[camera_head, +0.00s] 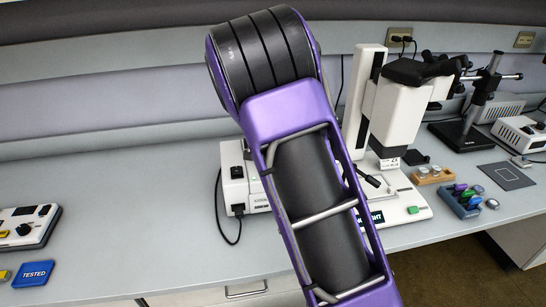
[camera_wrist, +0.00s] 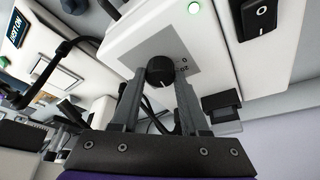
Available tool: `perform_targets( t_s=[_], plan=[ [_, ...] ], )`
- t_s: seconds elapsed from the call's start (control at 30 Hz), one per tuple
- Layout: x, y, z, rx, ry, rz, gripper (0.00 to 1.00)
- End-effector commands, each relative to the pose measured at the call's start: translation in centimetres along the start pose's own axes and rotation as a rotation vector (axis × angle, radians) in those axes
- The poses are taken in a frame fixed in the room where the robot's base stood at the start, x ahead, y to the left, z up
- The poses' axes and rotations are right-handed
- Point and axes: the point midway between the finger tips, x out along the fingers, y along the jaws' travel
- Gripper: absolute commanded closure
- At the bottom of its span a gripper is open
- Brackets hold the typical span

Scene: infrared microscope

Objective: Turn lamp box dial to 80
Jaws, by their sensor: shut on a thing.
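The lamp box (camera_wrist: 133,35) is a white box with a grey dial plate, a lit green light and a black rocker switch (camera_wrist: 261,16) in the wrist view. Its black dial (camera_wrist: 161,71) has a light pointer line on its face. My gripper (camera_wrist: 160,84) is shut on the dial, with one finger on each side of it. The dial's marks are mostly hidden, so I cannot read its setting. In the head view, a white box (camera_head: 236,178) behind my purple arm is partly visible; my gripper is hidden there.
In the head view, a white microscope (camera_head: 392,110) stands right of my arm on the grey bench (camera_head: 130,215). Sample holders (camera_head: 462,200) lie farther right. A blue "TESTED" block (camera_head: 33,273) and a control box (camera_head: 25,228) are at left. Black cables hang near the lamp box.

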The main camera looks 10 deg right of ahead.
Motion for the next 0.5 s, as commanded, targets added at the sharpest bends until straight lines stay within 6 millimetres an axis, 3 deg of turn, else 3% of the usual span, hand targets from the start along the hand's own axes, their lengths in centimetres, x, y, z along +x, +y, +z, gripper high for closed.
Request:
perform_targets(
  t_s=[0.5],
  plan=[
    [-0.03,-0.3,-0.07,0.404,-0.001,0.169,1.0]
  ],
)
